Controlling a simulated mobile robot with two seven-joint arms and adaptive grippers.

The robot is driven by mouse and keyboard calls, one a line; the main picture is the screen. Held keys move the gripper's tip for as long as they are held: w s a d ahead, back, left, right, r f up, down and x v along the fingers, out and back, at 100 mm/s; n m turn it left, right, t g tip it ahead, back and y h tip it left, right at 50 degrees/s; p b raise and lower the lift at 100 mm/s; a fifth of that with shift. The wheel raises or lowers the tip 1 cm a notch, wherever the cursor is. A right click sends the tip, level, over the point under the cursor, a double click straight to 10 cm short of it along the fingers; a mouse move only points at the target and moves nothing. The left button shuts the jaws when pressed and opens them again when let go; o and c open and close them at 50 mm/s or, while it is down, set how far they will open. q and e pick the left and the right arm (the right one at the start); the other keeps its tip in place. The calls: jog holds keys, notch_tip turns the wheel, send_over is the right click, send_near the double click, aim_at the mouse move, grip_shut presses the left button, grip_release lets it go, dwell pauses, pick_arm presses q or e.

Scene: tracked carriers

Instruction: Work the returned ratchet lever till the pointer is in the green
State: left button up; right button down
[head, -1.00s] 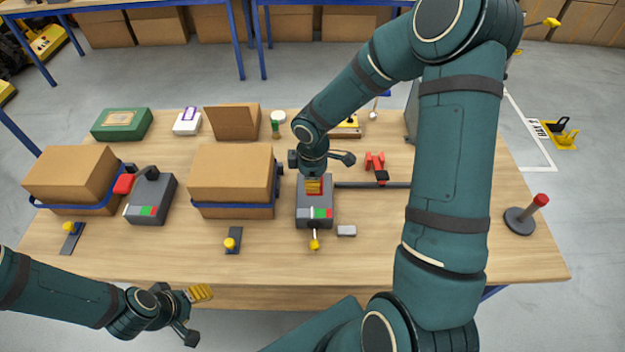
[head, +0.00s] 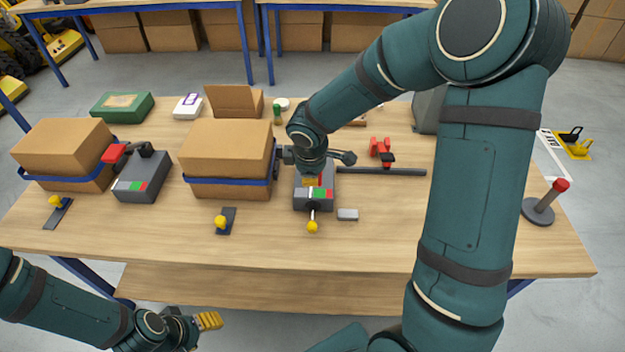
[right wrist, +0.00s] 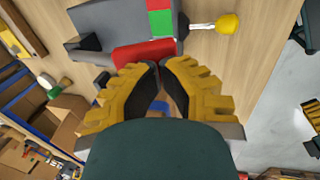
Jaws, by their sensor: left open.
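A grey ratchet unit (head: 300,200) with a white, green and red strip (head: 319,194) stands right of the middle strapped carton (head: 228,150). Its red lever grip (right wrist: 145,56) is at the fingertips of my right gripper (right wrist: 160,68), whose yellow fingers are together; I cannot tell whether they touch it. No pointer can be made out on the strip. A second grey ratchet unit (head: 150,170), with a red-gripped lever (head: 113,153) and a similar strip (head: 138,186), stands beside the left strapped carton (head: 65,147). My left gripper (head: 212,325) is open and empty, off the table's front edge.
A yellow knob on a metal rod (head: 312,226) sticks out in front of the right unit, with a small grey block (head: 347,214) beside it. A red clamp (head: 381,150) lies behind a dark bar (head: 385,171).

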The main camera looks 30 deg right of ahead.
aim_at(324, 194)
jog(key=shift+s+a+f+b, duration=0.1)
jog(key=shift+f+b, duration=0.45)
jog(key=shift+s+a+f+b, duration=0.1)
jog(key=shift+f+b, duration=0.4)
pick_arm(q)
jog(key=f, duration=0.3)
jog(key=shift+w+a, duration=0.1)
jog(key=shift+w, duration=0.2)
pick_arm(e)
jog(key=shift+s+f, duration=0.2)
jog(key=shift+f, duration=0.05)
jog(key=shift+s+f, duration=0.1)
